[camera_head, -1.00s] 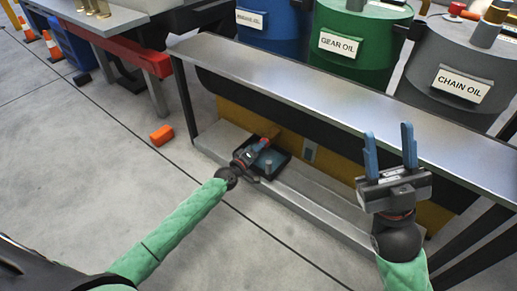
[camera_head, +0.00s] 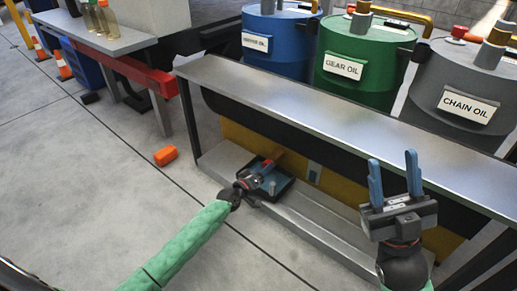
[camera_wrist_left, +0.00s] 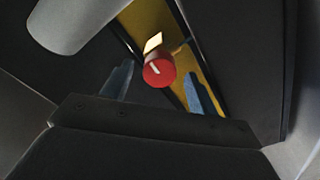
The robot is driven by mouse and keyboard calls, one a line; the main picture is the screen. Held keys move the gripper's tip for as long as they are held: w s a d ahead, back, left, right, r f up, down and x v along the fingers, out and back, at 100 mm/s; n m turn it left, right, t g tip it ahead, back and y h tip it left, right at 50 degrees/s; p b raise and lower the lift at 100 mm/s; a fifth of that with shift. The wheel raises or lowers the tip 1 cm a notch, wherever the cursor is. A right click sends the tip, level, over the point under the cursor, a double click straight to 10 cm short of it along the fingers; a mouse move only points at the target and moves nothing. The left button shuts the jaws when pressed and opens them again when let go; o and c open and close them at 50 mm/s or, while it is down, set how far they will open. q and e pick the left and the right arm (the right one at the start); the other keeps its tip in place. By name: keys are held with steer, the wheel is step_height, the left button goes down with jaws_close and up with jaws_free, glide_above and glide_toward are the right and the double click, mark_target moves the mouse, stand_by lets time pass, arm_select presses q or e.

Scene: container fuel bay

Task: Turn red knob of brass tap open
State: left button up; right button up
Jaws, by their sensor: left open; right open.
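The red knob (camera_wrist_left: 158,72), with a pale line on its face, shows between the two blue fingers of my left gripper in the left wrist view (camera_wrist_left: 160,88). The fingers are apart; I see no contact with the knob. In the head view, my left gripper (camera_head: 262,174) is low under the bench. The red knob (camera_head: 268,165) shows small beside its fingers, with the brass tap (camera_head: 277,155) just behind, partly hidden. My right gripper (camera_head: 394,176) is open and empty, fingers up, in front of the bench at the right.
A dark tray (camera_head: 287,189) sits under the tap on the low grey ledge (camera_head: 310,221). The metal bench top (camera_head: 300,102) runs above my left gripper. Blue (camera_head: 275,40), green (camera_head: 350,75) and grey (camera_head: 465,82) drums stand behind. An orange block (camera_head: 165,156) lies on open floor.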

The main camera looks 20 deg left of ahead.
arm_select(q)
steer(key=m+b, duration=0.3)
steer(key=m, duration=0.1)
steer(key=shift+f, duration=0.25)
steer(key=m+b, duration=0.2)
steer(key=shift+m, duration=0.4)
steer(key=shift+s+a+r, duration=0.1)
steer(key=shift+s+r, duration=0.1)
steer(key=shift+r, duration=0.15)
steer(key=p+v, duration=0.5)
steer(key=v, duration=0.3)
steer(key=s+d+r+t+p, duration=0.1)
steer(key=s+d+r+p, duration=0.1)
steer(key=r, duration=0.7)
steer(key=s+d+r+t+h+p, duration=0.1)
steer(key=s+r+p, duration=0.3)
steer(key=r, duration=0.5)
steer(key=s+d+r+m+t+h+p, duration=0.1)
steer(key=s+d+r+t+p, duration=0.2)
steer(key=r, duration=0.6)
steer(key=shift+d+r+p, duration=0.35)
steer(key=shift+d+p, duration=0.2)
steer(key=shift+p, duration=0.1)
